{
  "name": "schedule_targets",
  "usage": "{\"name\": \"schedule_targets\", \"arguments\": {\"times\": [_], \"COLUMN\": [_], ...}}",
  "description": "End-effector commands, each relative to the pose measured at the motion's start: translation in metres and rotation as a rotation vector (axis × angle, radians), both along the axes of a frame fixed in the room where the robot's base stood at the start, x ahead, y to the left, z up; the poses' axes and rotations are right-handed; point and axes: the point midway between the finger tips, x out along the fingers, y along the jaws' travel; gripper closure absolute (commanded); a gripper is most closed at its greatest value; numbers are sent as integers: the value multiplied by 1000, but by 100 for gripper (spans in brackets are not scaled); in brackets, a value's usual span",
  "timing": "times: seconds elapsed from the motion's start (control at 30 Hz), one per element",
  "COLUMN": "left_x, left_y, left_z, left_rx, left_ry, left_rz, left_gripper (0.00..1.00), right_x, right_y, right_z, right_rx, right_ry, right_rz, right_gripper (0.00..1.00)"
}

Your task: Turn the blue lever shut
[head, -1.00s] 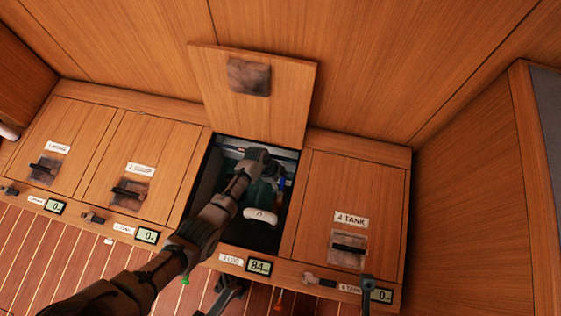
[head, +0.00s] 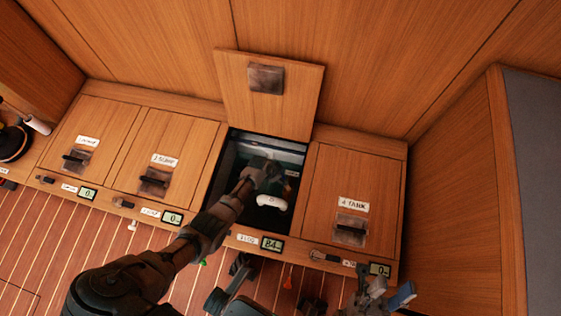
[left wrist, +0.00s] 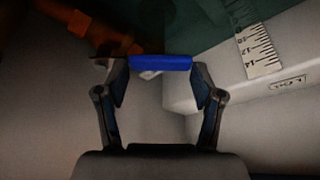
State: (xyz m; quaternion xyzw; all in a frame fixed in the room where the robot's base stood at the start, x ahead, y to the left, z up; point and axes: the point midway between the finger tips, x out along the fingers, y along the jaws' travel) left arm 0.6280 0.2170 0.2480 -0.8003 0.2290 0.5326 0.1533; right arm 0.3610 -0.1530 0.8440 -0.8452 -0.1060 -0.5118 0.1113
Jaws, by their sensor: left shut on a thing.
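The blue lever (left wrist: 160,62) lies crosswise between the fingertips of my left gripper (left wrist: 159,76) in the left wrist view, with a thin dark metal part at its left end. The gripper is shut on it. In the head view my left arm reaches down into the open locker (head: 214,172), and its gripper (head: 275,178) is deep inside, dark and small. The lever is hard to make out there. My right gripper (head: 390,290) is at the bottom right of the head view, in front of the lockers, with its fingers apart and nothing seen between them.
The raised lid (head: 285,110) leans against the back panel. A white rounded thing (head: 271,201) is inside the locker; a ruled scale (left wrist: 258,50) shows in the wrist view. Closed lids stand either side, including 4 TANK (head: 352,190). A display (head: 271,244) reads 84.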

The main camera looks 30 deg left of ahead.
Motion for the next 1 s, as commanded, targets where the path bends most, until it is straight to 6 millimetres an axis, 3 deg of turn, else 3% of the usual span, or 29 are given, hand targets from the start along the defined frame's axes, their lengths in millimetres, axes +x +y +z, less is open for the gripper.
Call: {"name": "schedule_targets", "arguments": {"times": [0.03,0.4,0.93,0.97,1.0], "left_x": [-5,-15,-19,-19,-19], "left_y": [7,10,10,10,10], "left_z": [0,-4,-7,-7,-7], "left_rx": [13,12,13,13,14], "left_ry": [4,10,17,17,16], "left_rz": [29,173,193,192,192], "left_gripper": [95,95,95,25,15], "right_x": [-3,-9,-10,-10,-10], "right_y": [0,-1,-1,-1,-1], "right_z": [5,6,6,6,6], "right_rx": [0,4,5,5,6], "right_ry": [-4,5,6,6,5], "right_rz": [0,1,0,0,0], "right_gripper": [60,60,60,60,60]}}
